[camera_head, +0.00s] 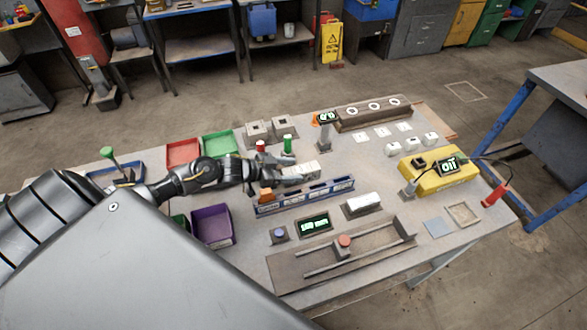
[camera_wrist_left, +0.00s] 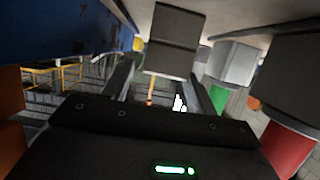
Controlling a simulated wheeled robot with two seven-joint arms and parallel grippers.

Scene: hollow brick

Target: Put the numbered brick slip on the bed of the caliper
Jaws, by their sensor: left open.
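A pale block with dark marks (camera_head: 302,170), apparently the numbered brick slip, lies on the bench behind the blue rack. My left gripper (camera_head: 284,172) is open at its left end. In the left wrist view the open fingers (camera_wrist_left: 160,90) reach toward a dark, shadowed block (camera_wrist_left: 172,45). Whether they touch it I cannot tell, and no number is readable. A flat brown bed with two rails (camera_head: 290,270), a red-topped slider (camera_head: 345,241) and an upright end plate, seemingly the caliper, lies at the front of the bench. My right gripper is not in view.
The blue slotted rack (camera_head: 318,195) stands between the left gripper and the railed bed. Green (camera_head: 288,146) and red (camera_head: 261,146) cylinders stand close behind the gripper. A display (camera_head: 315,224) and a pale block on a stand (camera_head: 362,203) sit behind the bed.

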